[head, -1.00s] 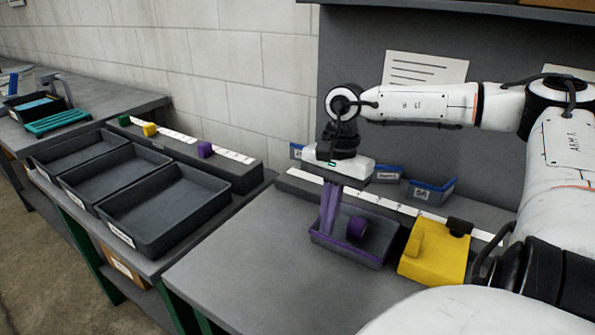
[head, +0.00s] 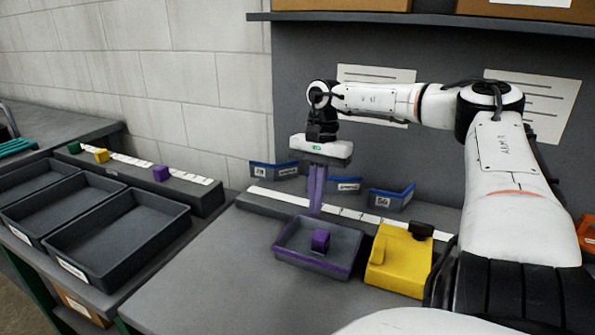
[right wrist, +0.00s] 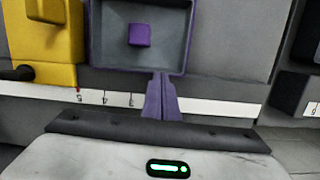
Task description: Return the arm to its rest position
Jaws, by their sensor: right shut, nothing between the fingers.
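My right arm (head: 505,165) reaches in from the right in the head view. Its gripper (head: 315,212) points down with its purple fingers together, nothing between them. In the head view the fingertips show just behind the dark tray with the purple rim (head: 288,252). A small purple block (head: 320,240) lies in that tray, apart from the fingers. In the right wrist view the shut fingers (right wrist: 160,78) show below the tray (right wrist: 104,55) and the block (right wrist: 139,35). My left gripper is in neither view.
A yellow block-like fixture (head: 393,268) stands right of the tray. Blue-rimmed bins (head: 390,197) line the back behind a numbered strip. Several dark trays (head: 120,240) stand at the left. The front bench top (head: 225,285) is clear.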

